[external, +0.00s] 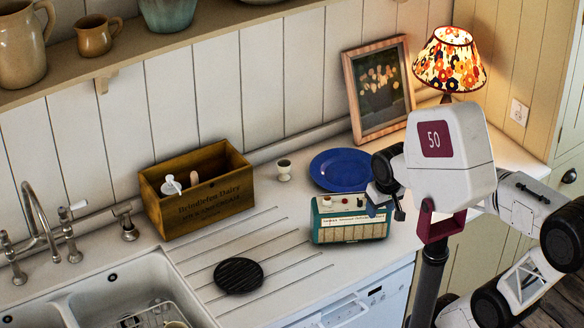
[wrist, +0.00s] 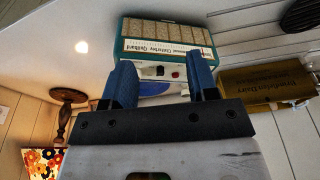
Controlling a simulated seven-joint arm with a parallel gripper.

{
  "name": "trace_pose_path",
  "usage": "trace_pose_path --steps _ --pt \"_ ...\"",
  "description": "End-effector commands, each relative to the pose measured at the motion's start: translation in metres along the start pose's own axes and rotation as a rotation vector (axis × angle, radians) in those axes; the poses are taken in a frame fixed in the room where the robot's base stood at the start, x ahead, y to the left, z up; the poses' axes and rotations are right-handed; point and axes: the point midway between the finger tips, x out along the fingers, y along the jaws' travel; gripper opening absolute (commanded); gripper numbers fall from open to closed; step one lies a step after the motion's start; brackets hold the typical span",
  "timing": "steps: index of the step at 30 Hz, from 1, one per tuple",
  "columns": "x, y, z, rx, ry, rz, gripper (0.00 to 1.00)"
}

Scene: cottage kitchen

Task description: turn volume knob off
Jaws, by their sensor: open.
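A small teal radio (external: 350,229) with a cream front stands on the counter near its front edge. My gripper (external: 386,208) is open and empty at the radio's upper right. It also shows in the wrist view (wrist: 163,76). Which knob is the volume is unclear.
A blue plate (external: 341,169) lies behind the radio, with an egg cup (external: 284,170) beside it. A wooden crate (external: 201,200) and a black trivet (external: 238,275) are to the left. A picture frame (external: 379,88) and lit lamp (external: 447,62) stand behind. The sink (external: 110,282) is front left.

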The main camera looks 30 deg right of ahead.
Motion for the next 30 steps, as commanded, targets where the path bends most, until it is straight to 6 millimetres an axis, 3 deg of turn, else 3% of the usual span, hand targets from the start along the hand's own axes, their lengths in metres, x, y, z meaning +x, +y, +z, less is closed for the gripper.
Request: trace_pose_path --steps 14,24,30 --pt "0.006 -0.024 -0.083 0.337 -0.106 0.033 0.53" --pt "0.022 -0.046 -0.144 0.593 -0.174 0.088 0.53" --pt "0.033 -0.057 -0.172 0.715 -0.201 0.122 0.53"
